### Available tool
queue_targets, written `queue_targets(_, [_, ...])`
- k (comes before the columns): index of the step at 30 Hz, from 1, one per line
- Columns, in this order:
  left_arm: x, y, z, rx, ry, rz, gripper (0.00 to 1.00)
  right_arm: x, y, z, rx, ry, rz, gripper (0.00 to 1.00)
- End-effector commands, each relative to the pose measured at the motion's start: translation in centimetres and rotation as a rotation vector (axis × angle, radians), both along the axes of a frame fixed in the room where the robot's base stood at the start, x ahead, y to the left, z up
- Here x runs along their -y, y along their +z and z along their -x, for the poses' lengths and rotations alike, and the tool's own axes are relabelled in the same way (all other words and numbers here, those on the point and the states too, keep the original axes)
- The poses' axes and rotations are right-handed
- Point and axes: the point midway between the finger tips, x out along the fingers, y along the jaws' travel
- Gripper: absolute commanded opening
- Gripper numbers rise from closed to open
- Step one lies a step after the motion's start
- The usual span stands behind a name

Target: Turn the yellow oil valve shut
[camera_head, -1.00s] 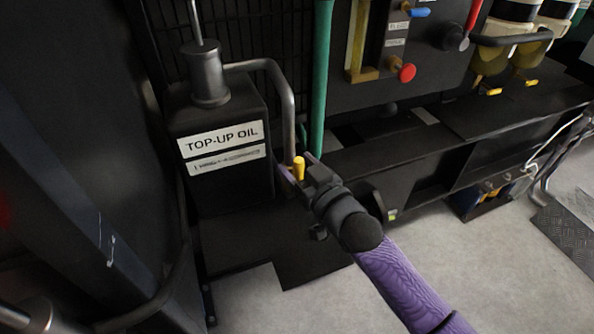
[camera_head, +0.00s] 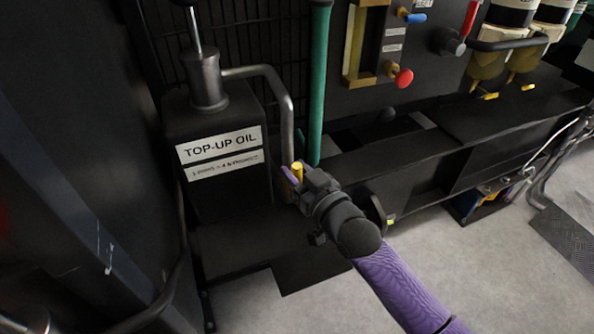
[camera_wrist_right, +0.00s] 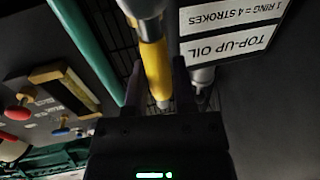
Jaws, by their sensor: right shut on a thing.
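The yellow valve handle (camera_head: 297,171) sits at the lower end of the bent grey pipe, beside the black box labelled TOP-UP OIL (camera_head: 221,143). My right gripper (camera_head: 292,176) is at the handle, its arm coming in from the lower right. In the right wrist view the yellow handle (camera_wrist_right: 155,68) lies between the two dark fingers of the gripper (camera_wrist_right: 157,82), which is shut on it. The fingers partly hide the handle in the head view. My left gripper is not clearly in view.
A green pipe (camera_head: 318,90) rises just behind my right gripper. A panel with a red knob (camera_head: 403,78) and a blue handle (camera_head: 415,17) is to the right. A black ledge (camera_head: 420,160) runs below it. The grey floor (camera_head: 440,260) at lower right is open.

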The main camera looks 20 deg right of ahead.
Motion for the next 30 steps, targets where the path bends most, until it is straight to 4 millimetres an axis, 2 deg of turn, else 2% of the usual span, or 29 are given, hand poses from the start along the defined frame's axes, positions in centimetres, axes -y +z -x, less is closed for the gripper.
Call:
queue_targets(11, [0.01,0.08,0.31,-0.005,0.000,0.000,0.00,-0.01,-0.11,0.02,-0.003,0.000,0.001,0.00])
queue_targets(30, [0.04,-0.24,-0.59,0.010,0.000,0.000,0.00,-0.05,-0.14,-0.33,-0.003,0.000,0.016,0.00])
